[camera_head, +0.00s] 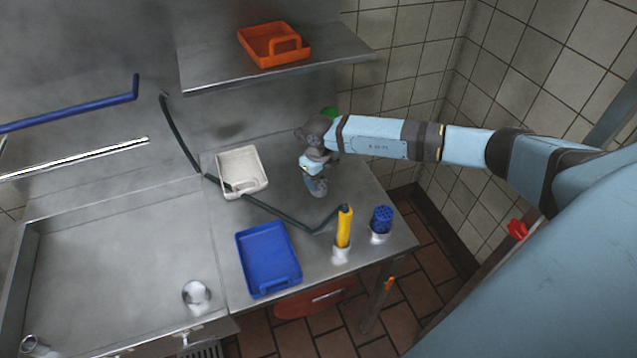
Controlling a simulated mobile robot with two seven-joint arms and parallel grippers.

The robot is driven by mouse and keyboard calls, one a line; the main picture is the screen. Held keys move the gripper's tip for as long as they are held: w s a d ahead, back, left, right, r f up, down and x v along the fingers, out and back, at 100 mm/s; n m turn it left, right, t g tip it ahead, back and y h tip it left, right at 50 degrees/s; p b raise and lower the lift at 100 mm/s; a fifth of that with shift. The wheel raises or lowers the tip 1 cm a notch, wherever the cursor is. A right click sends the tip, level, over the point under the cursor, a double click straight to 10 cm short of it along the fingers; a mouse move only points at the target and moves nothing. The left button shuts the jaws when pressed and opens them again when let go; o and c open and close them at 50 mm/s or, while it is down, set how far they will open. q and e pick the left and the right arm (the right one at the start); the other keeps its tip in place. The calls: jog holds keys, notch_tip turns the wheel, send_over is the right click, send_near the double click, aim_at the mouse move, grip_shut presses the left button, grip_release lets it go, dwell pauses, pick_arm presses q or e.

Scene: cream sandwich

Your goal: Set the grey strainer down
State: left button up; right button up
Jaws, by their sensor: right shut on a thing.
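My right gripper (315,166) is over the back right part of the steel counter (370,195), to the right of the white tray. It is shut on a small grey rounded thing, which I take to be the grey strainer (317,187). The strainer is just under the fingers and partly hidden by them. I cannot tell whether it touches the counter. My left gripper is not in view.
A white tray (233,158), a blue tray (241,255), a yellow item (345,226) and a blue perforated cup (381,218) stand on the counter. A dark hose (272,208) crosses it. An orange tray (258,36) sits on the shelf (205,72). The sink (110,260) is at left.

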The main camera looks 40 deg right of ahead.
aim_at(319, 185)
notch_tip(319, 185, down, 2)
jog(key=shift+f, duration=0.5)
jog(key=o, duration=0.9)
jog(key=shift+r, duration=0.5)
notch_tip(319, 185, up, 11)
jog(key=shift+r+b, duration=0.2)
jog(key=shift+b, duration=0.9)
jog(key=shift+a+f, duration=0.1)
